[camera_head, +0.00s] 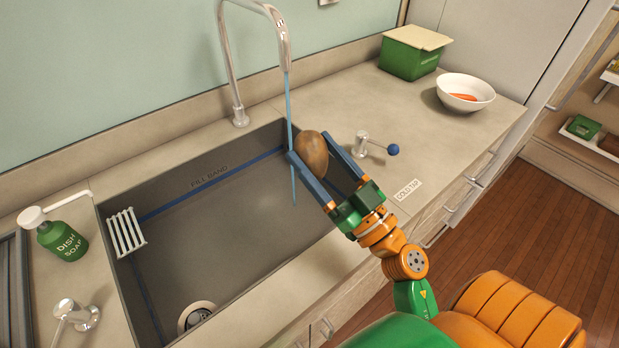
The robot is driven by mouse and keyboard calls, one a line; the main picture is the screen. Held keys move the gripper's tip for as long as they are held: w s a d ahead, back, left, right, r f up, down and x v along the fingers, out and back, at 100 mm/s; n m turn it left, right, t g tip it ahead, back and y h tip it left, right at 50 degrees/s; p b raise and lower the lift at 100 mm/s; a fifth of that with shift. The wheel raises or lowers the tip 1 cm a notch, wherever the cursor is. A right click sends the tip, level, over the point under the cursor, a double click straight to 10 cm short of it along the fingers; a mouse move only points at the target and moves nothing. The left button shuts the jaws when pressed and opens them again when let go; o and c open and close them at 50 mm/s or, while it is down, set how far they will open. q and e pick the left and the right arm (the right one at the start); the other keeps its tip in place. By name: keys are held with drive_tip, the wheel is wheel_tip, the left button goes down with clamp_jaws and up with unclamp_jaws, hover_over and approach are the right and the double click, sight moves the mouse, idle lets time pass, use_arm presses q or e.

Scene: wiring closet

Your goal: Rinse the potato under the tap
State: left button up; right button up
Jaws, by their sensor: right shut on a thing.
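The brown potato (311,153) is between the blue fingers of my right gripper (310,154), which is shut on it above the right end of the sink (215,235). The chrome tap (228,60) arches over the back of the sink. A thin blue stream of water (290,110) falls from its spout, close along the left side of the potato and the left finger. I cannot tell whether the water touches the potato. A lever with a blue knob (392,149) stands on the counter to the right, near a "COLD UP" label (407,190). My left gripper is not in view.
A green dish soap bottle (62,240) and another lever (75,315) stand left of the sink. A white rack (125,232) hangs at the sink's left wall. A white bowl with something orange (466,92) and a green box (413,52) sit at the back right.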

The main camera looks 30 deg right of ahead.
drive_tip(key=shift+w+d+r+m+t+h, duration=0.2)
drive_tip(key=shift+d+m+t+h, duration=0.25)
drive_tip(key=shift+h, duration=0.55)
drive_tip(key=shift+w+d+f, duration=0.1)
drive_tip(key=shift+w+f, duration=0.05)
drive_tip(key=shift+w, duration=0.15)
drive_tip(key=w+d+f+b, duration=0.2)
drive_tip(key=w+b, duration=0.2)
drive_tip(key=w, duration=0.9)
drive_tip(key=shift+f+b, duration=0.25)
drive_tip(key=shift+b, duration=0.05)
drive_tip(key=shift+s+d, duration=0.1)
drive_tip(key=shift+d, duration=0.5)
